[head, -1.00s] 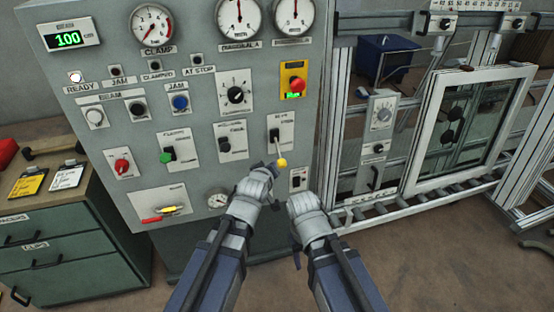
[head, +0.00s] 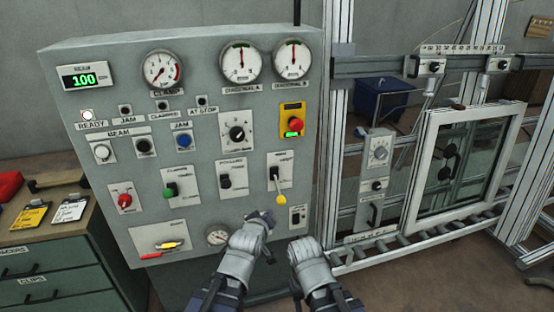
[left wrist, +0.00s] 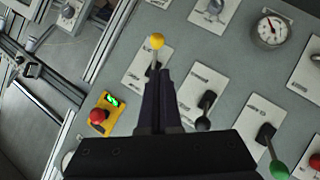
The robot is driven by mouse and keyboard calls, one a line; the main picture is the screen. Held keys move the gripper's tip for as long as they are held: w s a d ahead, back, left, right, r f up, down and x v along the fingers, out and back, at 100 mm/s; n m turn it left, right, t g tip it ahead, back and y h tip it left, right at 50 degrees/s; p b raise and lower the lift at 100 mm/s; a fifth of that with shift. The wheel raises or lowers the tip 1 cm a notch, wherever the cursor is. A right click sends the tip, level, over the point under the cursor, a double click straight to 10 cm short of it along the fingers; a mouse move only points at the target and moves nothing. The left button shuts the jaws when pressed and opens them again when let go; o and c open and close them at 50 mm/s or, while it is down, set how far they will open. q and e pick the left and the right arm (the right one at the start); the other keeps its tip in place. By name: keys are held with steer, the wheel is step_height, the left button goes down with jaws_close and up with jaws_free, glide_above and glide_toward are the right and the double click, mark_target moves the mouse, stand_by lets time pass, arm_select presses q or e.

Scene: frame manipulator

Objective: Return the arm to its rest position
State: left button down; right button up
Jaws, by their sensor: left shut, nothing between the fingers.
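My left gripper (head: 264,219) is in front of the lower part of the grey control panel (head: 230,100), below the yellow-knobbed lever (head: 281,197). In the left wrist view its fingers (left wrist: 160,95) are together with nothing between them. The yellow knob (left wrist: 156,41) shows just beyond the fingertips there, and I cannot tell from that view how far apart they are. In the head view the gripper is apart from the lever, which points down. My right arm (head: 312,264) is in the head view at the right, but its fingers are not clearly visible.
The panel carries gauges, switches and a red stop button (head: 296,124). A green drawer cabinet (head: 60,265) with two tags stands at left. At right, a white window frame (head: 428,160) stands on a roller track (head: 410,237).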

arm_select(q)
steer(key=s+f+m+g+y, duration=0.1)
steer(key=s+f+m+g, duration=0.2)
steer(key=s, duration=0.4)
steer(key=s+f+m+g+y, duration=0.1)
steer(key=s+f+m+g, duration=0.2)
steer(key=s, duration=0.4)
steer(key=s+f+m+g+y+p, duration=0.1)
steer(key=s+f+m+g, duration=0.3)
steer(key=s+g, duration=0.3)
steer(key=shift+s+d+f, duration=0.15)
steer(key=shift+s+f, duration=0.15)
steer(key=shift+f, duration=0.25)
